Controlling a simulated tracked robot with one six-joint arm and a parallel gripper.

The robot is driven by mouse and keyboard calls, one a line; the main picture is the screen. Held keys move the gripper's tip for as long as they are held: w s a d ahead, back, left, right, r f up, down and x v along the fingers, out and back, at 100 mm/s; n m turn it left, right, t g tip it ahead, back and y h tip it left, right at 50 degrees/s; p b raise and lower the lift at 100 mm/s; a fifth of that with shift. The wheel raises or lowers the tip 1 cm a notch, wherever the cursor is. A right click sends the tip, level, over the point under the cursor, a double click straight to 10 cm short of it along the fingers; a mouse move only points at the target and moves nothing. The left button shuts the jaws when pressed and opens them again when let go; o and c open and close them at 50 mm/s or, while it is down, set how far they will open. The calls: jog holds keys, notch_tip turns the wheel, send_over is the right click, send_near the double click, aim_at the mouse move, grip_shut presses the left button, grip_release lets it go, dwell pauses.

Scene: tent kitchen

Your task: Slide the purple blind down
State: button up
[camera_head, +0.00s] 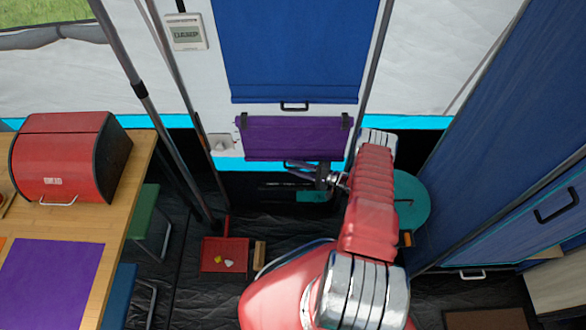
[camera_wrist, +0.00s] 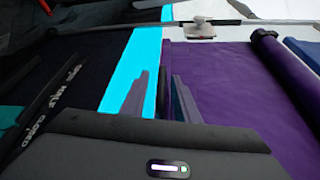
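The purple blind (camera_head: 290,138) is a short, mostly rolled-up panel on the white door-like panel, below a blue blind. In the wrist view the purple blind (camera_wrist: 230,85) fills the right side, with its roll at the far right. My gripper (camera_head: 294,165) is at its lower edge in the head view. In the wrist view my gripper (camera_wrist: 160,74) has its two fingers apart, on either side of that lower edge, with a gap showing between them.
A blue blind (camera_head: 295,50) with a black handle hangs above. A black strip in the wrist view carries the label "HALF CLOSED" (camera_wrist: 60,92). A red bread box (camera_head: 70,155) stands on the wooden table at left. A red tray (camera_head: 225,256) and teal round stool (camera_head: 411,203) are nearby.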

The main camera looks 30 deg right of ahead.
aim_at(296, 153)
jog(key=shift+r, duration=0.15)
jog(key=shift+r, duration=4.8)
jog(key=shift+s, duration=0.1)
